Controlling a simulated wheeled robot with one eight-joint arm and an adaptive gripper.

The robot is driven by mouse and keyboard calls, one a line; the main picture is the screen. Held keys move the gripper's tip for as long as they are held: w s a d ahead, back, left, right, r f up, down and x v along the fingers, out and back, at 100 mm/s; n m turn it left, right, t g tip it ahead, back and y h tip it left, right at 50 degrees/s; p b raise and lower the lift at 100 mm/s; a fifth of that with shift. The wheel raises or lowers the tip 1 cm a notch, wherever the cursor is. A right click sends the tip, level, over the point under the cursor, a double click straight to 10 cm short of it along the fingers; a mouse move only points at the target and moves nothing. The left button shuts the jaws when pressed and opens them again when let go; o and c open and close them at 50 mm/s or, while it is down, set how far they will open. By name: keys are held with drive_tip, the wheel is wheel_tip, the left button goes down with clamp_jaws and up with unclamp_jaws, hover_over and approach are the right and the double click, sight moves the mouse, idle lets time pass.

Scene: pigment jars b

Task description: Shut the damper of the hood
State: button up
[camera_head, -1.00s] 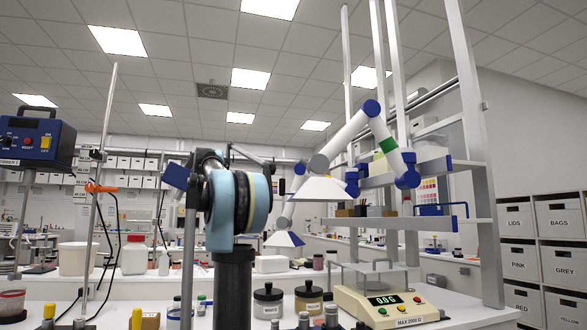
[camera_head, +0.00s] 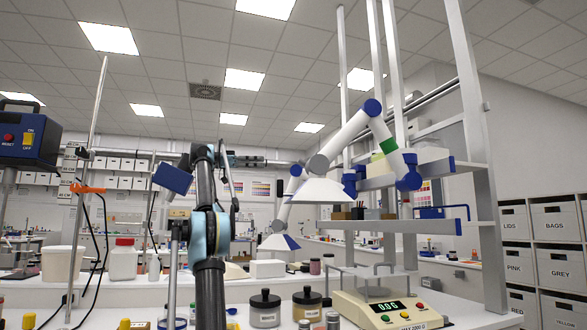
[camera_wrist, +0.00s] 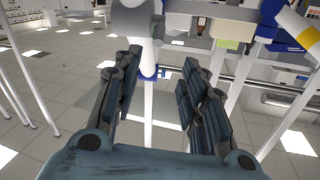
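The hood (camera_head: 320,191) is a white cone under a jointed white arm with blue joints, right of centre in the head view. A second white hood (camera_head: 277,242) hangs farther back. In the wrist view my gripper (camera_wrist: 160,85) has its two dark fingers well apart with nothing held between them. White tubes and blue joints lie beyond the fingers. In the head view my arm stands left of the hood, apart from it; it largely hides the gripper.
A metal frame with shelves (camera_head: 480,170) stands right of the hood. Below are a balance (camera_head: 385,310) and lidded jars (camera_head: 265,308). A thin rod stand (camera_head: 88,190) with an orange clamp and a white tub (camera_head: 63,264) are at left. Open air lies between my arm and the hood.

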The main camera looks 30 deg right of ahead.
drive_tip(key=x, duration=1.7)
drive_tip(key=shift+c, duration=0.3)
clamp_jaws()
